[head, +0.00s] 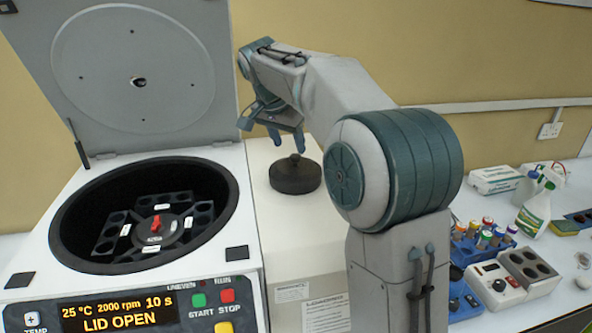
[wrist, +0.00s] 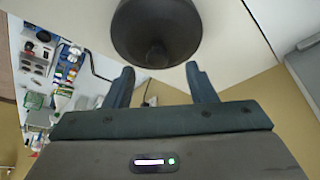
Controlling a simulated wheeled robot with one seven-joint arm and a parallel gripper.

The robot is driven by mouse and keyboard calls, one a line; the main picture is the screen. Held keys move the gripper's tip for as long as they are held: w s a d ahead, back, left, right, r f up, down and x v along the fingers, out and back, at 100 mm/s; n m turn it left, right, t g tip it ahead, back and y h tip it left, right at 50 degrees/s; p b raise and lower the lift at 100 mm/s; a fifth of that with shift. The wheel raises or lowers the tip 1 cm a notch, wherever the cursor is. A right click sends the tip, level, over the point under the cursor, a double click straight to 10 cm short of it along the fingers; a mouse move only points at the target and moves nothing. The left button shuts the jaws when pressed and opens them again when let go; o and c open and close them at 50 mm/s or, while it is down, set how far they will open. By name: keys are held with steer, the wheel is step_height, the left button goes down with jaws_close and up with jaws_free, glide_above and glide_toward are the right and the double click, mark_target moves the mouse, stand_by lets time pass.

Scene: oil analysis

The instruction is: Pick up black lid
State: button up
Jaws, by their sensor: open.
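The black lid (head: 295,178) is a round dark disc with a small knob on top. It lies on a pale box-like surface just right of the centrifuge. In the wrist view the black lid (wrist: 157,32) is at the top middle, with its knob towards my fingers. My gripper (head: 287,146) is above the lid in the head view, with its fingers pointing down. In the wrist view my gripper (wrist: 163,84) has its two fingers spread wide apart with nothing between them. The fingertips look close to the knob but apart from it.
The centrifuge (head: 247,212) stands open on the left, its raised cover (head: 150,100) upright behind the bowl. At the right are a rack of coloured tubes (head: 487,238), a spray bottle (head: 537,208) and small instruments (head: 497,284). A wall runs close behind.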

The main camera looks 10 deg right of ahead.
mark_target(293, 156)
steer(key=p+x, duration=0.1)
steer(key=x, duration=0.3)
steer(key=shift+s+d+p, duration=0.1)
steer(key=shift+s+p, duration=0.15)
steer(key=shift+p, duration=0.1)
steer(key=shift+w+d+f, duration=0.1)
steer(key=shift+w+f, duration=0.1)
steer(key=shift+f, duration=0.35)
jaws_close()
